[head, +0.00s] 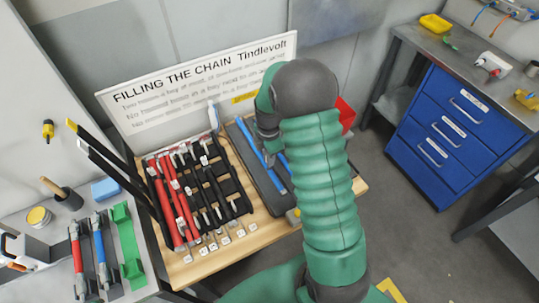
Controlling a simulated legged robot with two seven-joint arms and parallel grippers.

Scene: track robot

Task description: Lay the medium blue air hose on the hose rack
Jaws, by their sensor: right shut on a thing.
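A long blue hose (247,137) lies slanting over a dark grey tray (262,185) on the wooden table. More blue (283,178) shows lower right, partly behind my arm; I cannot tell if it is the same hose. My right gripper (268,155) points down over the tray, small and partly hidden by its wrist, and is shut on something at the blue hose. A black rack (240,203) left of the tray holds several red and black hoses; I cannot tell whether it is the hose rack. My left gripper is out of view.
A sign board (200,85) stands behind the table. At the left, a grey bench carries red (77,260), blue (100,252) and green (128,245) pieces. A blue drawer cabinet (440,140) stands at the right, with open floor before it.

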